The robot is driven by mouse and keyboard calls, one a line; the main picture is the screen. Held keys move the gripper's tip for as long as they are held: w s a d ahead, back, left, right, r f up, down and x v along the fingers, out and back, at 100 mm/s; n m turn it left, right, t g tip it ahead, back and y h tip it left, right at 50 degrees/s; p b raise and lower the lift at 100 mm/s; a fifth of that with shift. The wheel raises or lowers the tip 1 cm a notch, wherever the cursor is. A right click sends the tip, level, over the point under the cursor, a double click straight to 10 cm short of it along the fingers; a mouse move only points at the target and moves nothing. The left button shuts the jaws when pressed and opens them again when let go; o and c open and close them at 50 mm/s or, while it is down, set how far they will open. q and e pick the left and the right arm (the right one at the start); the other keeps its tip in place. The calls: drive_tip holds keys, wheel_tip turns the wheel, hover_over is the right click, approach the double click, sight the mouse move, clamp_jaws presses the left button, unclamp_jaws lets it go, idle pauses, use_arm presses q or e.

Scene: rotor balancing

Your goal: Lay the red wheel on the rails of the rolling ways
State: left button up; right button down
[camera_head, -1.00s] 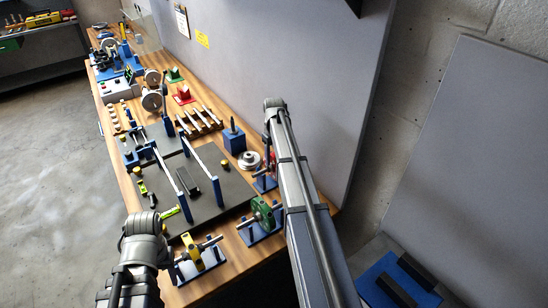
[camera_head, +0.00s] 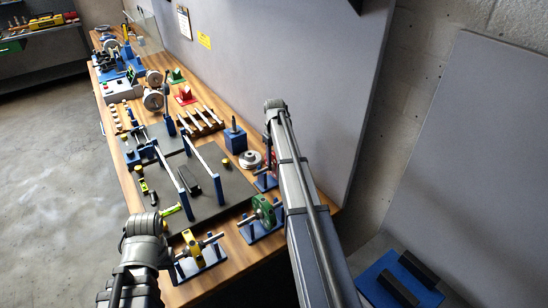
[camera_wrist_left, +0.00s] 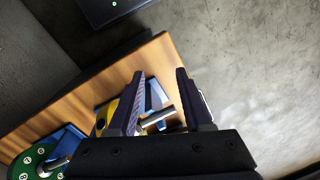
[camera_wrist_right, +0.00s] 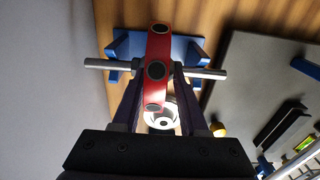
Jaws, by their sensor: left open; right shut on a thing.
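The red wheel (camera_wrist_right: 158,75) with its silver shaft (camera_wrist_right: 97,64) is at its blue stand (camera_wrist_right: 185,48) in the right wrist view. My right gripper (camera_wrist_right: 158,82) is shut on it, with a finger on each side of the wheel. In the head view only a sliver of the red wheel (camera_head: 274,158) shows behind my right arm. The rolling ways stand on the dark mat, with a left rail (camera_head: 168,174) and a right rail (camera_head: 203,165) on blue posts; both rails are bare. My left gripper (camera_wrist_left: 160,73) is open and empty, near the yellow wheel's shaft (camera_wrist_left: 157,117).
The yellow wheel (camera_head: 192,248) and green wheel (camera_head: 263,211) sit on blue stands near the bench's front end. A blue block (camera_head: 235,139) and a pale grey pulley-like disc (camera_head: 249,160) stand right of the rails. A dark bar (camera_head: 189,180) lies between the rails.

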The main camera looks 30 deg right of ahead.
use_arm(q)
drive_tip(key=shift+f, duration=0.3)
use_arm(e)
drive_tip(key=shift+s+a+f, duration=0.1)
drive_tip(key=shift+s+f, duration=0.2)
drive_tip(key=shift+s, duration=0.35)
drive_tip(key=shift+r, duration=0.1)
drive_tip(key=r+p, duration=0.1)
drive_tip(key=w+d+p, duration=0.1)
drive_tip(key=p, duration=0.1)
drive_tip(key=shift+r+g, duration=0.3)
drive_tip(key=shift+r, duration=0.05)
drive_tip(key=shift+a+r+p, duration=0.15)
drive_tip(key=shift+r+p, duration=0.7)
drive_tip(key=shift+r, duration=0.1)
drive_tip(key=shift+w+r+p, duration=0.25)
drive_tip(key=shift+r+p, duration=0.7)
drive_tip(key=shift+p, duration=0.05)
use_arm(q)
wheel_tip(320, 180, up, 6)
drive_tip(key=shift+w+d, duration=0.25)
drive_tip(key=shift+w, duration=0.1)
use_arm(e)
drive_tip(key=shift+f, duration=0.1)
